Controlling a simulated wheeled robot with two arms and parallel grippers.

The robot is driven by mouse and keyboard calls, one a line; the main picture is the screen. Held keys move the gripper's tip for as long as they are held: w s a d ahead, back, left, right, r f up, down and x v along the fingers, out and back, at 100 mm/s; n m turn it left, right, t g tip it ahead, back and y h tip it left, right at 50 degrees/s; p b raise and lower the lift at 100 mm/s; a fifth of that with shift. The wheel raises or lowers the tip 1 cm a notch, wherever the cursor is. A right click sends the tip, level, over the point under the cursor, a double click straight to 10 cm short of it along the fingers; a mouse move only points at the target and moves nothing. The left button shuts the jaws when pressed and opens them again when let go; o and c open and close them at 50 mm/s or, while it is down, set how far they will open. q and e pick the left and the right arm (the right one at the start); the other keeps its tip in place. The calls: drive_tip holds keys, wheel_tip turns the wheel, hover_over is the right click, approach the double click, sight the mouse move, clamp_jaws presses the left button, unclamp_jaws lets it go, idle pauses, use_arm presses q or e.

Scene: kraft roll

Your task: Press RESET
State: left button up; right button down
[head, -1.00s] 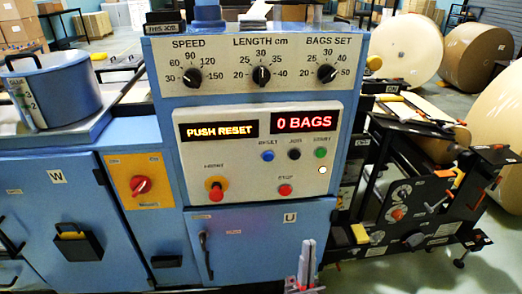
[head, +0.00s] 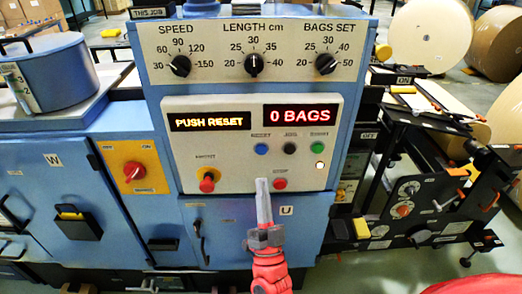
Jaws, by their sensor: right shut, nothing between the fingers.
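The blue RESET button (head: 261,149) is on the white control panel (head: 225,165), left of a black button (head: 290,148) and a green START button (head: 317,148). A display (head: 209,122) above it reads PUSH RESET, and another display (head: 300,117) reads 0 BAGS. My right gripper (head: 262,183) is shut and empty. Its tips point up and appear below the RESET button, left of the red STOP button (head: 280,183). The gap between the tips and the panel is hard to judge. My left gripper is not in view.
A red button on a yellow base (head: 207,182) sits at the panel's lower left. Three knobs, including the LENGTH knob (head: 254,65), are above the displays. A red switch on a yellow plate (head: 134,172) is at left. Dark machinery (head: 420,200) stands at right.

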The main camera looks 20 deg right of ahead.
sight(260, 147)
drive_tip(key=shift+w+d+b, duration=0.2)
drive_tip(key=shift+w+d, duration=0.2)
drive_tip(key=shift+w, duration=1)
drive_tip(key=shift+w+d+b, duration=0.15)
drive_tip(key=shift+w+d, duration=0.25)
drive_tip(key=shift+w, duration=0.95)
drive_tip(key=shift+w+d+b, duration=0.2)
drive_tip(key=shift+w+d, duration=0.2)
drive_tip(key=shift+w, duration=1)
drive_tip(key=shift+w+d+b, duration=0.15)
drive_tip(key=shift+w+b, duration=0.25)
drive_tip(key=shift+w+d+b, duration=0.1)
drive_tip(key=shift+w+b, duration=0.25)
drive_tip(key=shift+w, duration=0.05)
drive_tip(key=shift+s, duration=0.15)
drive_tip(key=shift+s+a, duration=0.25)
drive_tip(key=shift+s, duration=0.4)
